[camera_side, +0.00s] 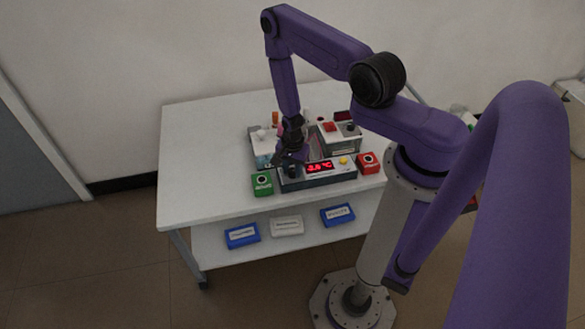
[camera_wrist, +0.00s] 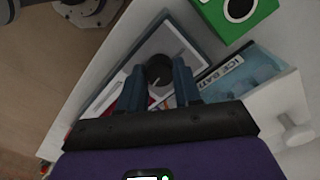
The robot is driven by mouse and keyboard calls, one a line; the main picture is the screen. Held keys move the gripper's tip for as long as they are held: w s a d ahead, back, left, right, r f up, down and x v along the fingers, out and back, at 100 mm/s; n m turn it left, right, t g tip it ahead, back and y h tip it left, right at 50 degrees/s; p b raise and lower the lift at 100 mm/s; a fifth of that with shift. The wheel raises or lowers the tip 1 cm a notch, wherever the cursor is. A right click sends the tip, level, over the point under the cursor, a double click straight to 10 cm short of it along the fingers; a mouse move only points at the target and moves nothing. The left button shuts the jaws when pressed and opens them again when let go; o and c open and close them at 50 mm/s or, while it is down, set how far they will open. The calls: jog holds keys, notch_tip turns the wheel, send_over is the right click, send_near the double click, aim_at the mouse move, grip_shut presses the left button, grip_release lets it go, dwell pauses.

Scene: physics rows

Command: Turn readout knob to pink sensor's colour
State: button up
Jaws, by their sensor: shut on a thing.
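The readout box (camera_side: 320,180) is a grey-white case near the front of the table, with a lit red display (camera_side: 319,166) that seems to read -3.6 °C. Its dark round knob (camera_wrist: 160,70) sits at the box's left end, with coloured marks partly visible beside it in the wrist view. My gripper (camera_wrist: 158,66) points down over the box and is shut on the knob, one blue finger on each side. In the side view my gripper (camera_side: 292,160) hides part of the knob. I cannot make out the pink sensor clearly, nor which mark the knob points at.
A green block (camera_side: 262,184) stands left of the readout and a red block (camera_side: 368,163) right of it. Behind are an ice bath (camera_wrist: 235,72) and a device with a red switch (camera_side: 330,127). Labelled boxes lie on the lower shelf. The table's left side is clear.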

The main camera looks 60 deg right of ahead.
aim_at(292, 171)
dwell(0.5)
jog(key=o, duration=1)
jog(key=shift+o, duration=0.2)
notch_tip(292, 171, up, 17)
jog(key=shift+r, duration=0.2)
